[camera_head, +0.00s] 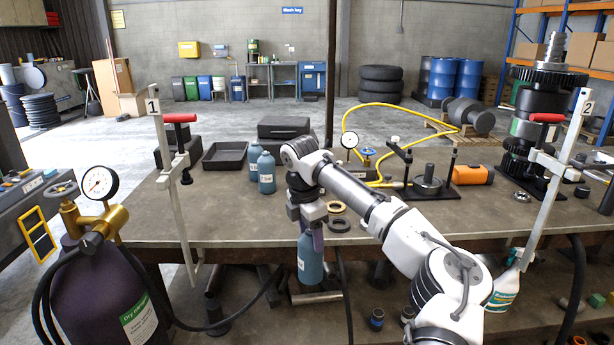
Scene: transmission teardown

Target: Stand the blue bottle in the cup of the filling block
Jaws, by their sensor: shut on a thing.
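My gripper (314,222) points down at the front edge of the workbench and is shut on a blue bottle (310,262). The bottle has a pale label and hangs upright below the gripper, in front of the bench edge. Its top is hidden by the gripper. Two similar blue bottles, a front one (266,174) and a back one (254,156), stand upright on the bench, left of my arm. I cannot make out the filling block or its cup for certain in this view.
The workbench (230,215) has bare room at its front left. Metal rings (337,207) lie beside my gripper. Clamp post 1 (166,170) and clamp post 2 (562,170) flank the bench.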

